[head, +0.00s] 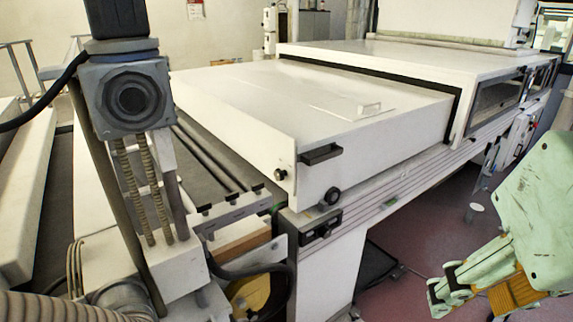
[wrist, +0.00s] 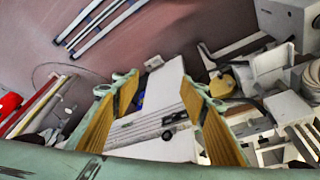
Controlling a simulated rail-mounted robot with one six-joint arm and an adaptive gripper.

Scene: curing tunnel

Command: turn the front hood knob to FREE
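The white front hood (head: 300,110) has a dark bar handle (head: 321,154) near its close corner. A round black knob (head: 332,196) sits low on the hood's side below the handle. A smaller dark knob (head: 280,174) is on the hood's end face. No FREE marking or knob setting is readable. My gripper (head: 450,285), mint green with orange pads, is at the lower right, apart from the hood and knobs. In the wrist view my gripper (wrist: 160,85) has its fingers wide apart with nothing held. A round black knob (wrist: 167,135) shows between them, farther off.
A grooved rail (head: 385,205) runs along the machine below the hood. A dark latch-like block (head: 321,228) is fixed below the black knob. The reddish floor (head: 430,240) is open between machine and gripper. A roller bed (head: 215,150) lies left of the hood.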

